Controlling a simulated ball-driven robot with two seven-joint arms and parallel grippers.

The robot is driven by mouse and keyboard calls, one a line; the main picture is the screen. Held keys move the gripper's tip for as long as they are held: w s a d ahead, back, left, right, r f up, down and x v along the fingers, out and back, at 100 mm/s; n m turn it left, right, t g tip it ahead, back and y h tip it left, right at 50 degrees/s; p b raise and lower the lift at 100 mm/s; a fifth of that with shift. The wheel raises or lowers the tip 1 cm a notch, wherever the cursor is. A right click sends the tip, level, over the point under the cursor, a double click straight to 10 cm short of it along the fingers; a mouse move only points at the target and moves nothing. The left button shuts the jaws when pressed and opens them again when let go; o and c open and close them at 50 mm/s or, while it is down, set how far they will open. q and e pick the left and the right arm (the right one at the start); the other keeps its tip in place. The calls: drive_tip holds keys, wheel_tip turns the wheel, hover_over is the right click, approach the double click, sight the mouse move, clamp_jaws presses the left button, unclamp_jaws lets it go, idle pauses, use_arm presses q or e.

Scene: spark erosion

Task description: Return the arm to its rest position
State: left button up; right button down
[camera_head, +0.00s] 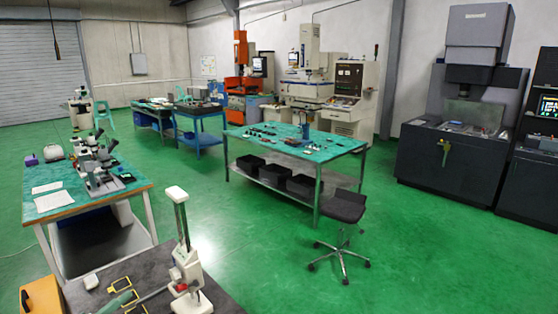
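Neither of my arms shows in the head view, and neither gripper is in the picture. I cannot see how the arms are posed or whether the grippers hold anything. No part of my own body can be made out for sure.
A dark-topped bench (222,304) with a white column instrument (188,268) is close at the bottom left. A green-topped table (138,192) with microscopes stands left. A green worktable (338,144) and black stool (344,206) stand mid-room. Dark machines (440,160) line the right. Green floor (440,260) is clear at lower right.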

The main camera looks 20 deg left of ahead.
use_arm(q)
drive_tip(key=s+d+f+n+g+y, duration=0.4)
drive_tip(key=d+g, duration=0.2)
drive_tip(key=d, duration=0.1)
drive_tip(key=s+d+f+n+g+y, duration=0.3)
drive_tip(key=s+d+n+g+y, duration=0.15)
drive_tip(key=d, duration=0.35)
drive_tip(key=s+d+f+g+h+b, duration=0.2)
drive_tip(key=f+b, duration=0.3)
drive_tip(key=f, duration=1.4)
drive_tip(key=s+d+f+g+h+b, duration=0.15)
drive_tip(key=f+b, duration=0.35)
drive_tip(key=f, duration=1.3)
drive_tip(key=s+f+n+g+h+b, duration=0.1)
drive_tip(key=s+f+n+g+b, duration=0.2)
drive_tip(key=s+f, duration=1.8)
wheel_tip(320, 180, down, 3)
drive_tip(key=b, duration=0.4)
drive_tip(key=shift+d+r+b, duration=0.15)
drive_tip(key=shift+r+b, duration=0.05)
drive_tip(key=shift+b, duration=0.15)
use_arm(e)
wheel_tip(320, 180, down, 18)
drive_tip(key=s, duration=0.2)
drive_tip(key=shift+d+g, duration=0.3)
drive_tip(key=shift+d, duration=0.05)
